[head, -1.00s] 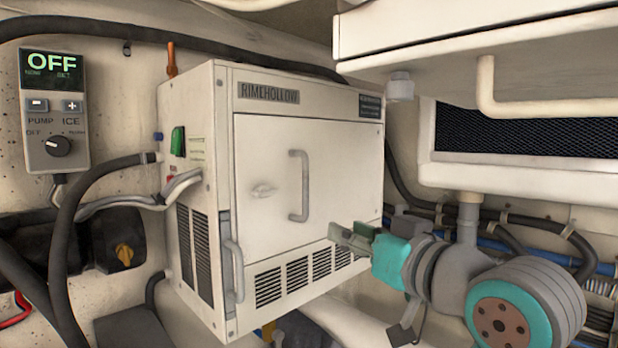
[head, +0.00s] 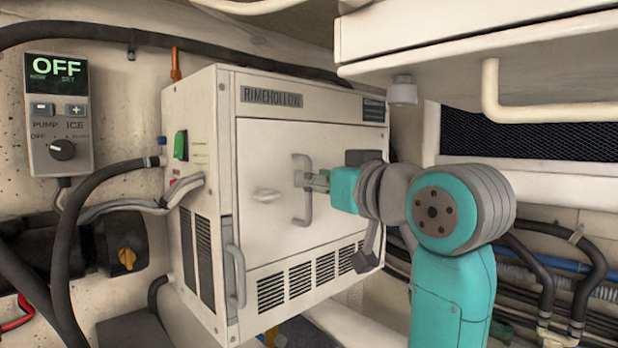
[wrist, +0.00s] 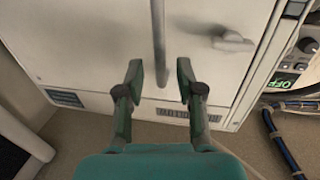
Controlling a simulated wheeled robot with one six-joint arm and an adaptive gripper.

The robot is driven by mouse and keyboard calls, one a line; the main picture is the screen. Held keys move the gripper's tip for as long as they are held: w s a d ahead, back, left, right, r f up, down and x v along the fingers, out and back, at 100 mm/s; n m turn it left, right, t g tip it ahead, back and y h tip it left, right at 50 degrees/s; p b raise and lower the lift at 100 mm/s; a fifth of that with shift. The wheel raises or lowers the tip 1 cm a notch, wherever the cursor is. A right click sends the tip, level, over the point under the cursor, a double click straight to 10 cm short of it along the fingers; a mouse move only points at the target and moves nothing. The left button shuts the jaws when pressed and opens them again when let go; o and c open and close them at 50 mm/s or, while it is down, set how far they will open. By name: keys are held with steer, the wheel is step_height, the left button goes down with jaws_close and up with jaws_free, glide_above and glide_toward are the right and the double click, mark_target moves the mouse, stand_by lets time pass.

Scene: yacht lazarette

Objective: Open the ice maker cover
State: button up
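The white ice maker (head: 290,230), labelled RIMEHOLLOW, has a square front cover (head: 345,135) that looks closed. A grey vertical bar handle (head: 302,212) is on the cover, and it also shows in the wrist view (wrist: 158,40). A small grey latch (head: 266,195) sits left of the handle; it also shows in the wrist view (wrist: 233,42). My gripper (head: 304,181) is at the handle. In the wrist view my gripper (wrist: 160,72) is open, with the handle between its two fingers and a gap on each side. I cannot tell whether the fingertips reach past the bar.
A control panel (head: 60,115) reading OFF is on the left wall. Black hoses (head: 75,230) run beside the ice maker. A second grey handle (head: 235,275) is on its lower left edge. A white overhead box (head: 480,50) hangs at upper right, above my arm.

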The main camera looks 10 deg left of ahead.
steer(key=shift+x, duration=1.4)
jaws_close()
